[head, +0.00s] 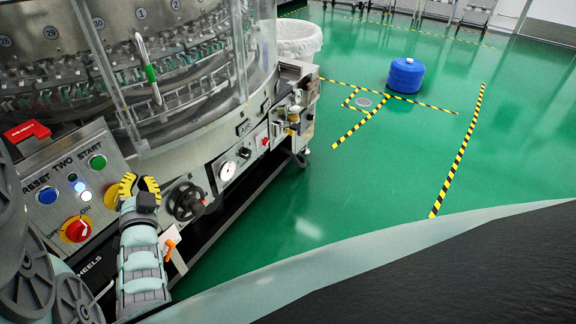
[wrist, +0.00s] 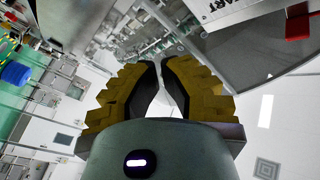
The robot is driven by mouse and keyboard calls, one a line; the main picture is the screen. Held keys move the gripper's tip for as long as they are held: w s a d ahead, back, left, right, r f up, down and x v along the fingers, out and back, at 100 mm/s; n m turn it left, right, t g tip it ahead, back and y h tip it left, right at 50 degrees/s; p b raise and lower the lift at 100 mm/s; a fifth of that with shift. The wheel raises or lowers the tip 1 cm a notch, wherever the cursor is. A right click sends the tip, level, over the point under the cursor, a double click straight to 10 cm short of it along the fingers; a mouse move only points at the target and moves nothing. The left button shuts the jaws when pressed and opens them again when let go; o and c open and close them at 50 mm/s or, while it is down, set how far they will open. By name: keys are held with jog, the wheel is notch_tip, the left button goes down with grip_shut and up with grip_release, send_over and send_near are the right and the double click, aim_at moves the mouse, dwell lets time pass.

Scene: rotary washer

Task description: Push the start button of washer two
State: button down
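The washer's control panel (head: 66,190) is at the left in the head view, labelled RESET, TWO and START. The green round button (head: 97,162) sits under START. A blue button (head: 47,196) sits under RESET, with small lamps between them, one lit white. My gripper (head: 138,186), with yellow and black fingers, is right of and below the green button, apart from it in the picture. In the wrist view, the fingertips (wrist: 160,62) nearly meet, with nothing held. Part of the panel (wrist: 225,12) with letters "ART" shows there at the top; the green button is out of that view.
A red and yellow rotary switch (head: 76,230) is low on the panel. A dark handwheel (head: 186,202) and a gauge (head: 227,171) are right of my gripper. A red box (head: 27,131) is above the panel. A blue drum (head: 406,75) stands on open green floor.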

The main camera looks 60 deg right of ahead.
aim_at(99, 164)
jog(key=shift+w, duration=0.1)
dwell(0.3)
jog(key=shift+w+a+b, duration=0.15)
jog(key=shift+w+b, duration=0.15)
jog(key=shift+w, duration=4.05)
jog(key=shift+w, duration=0.45)
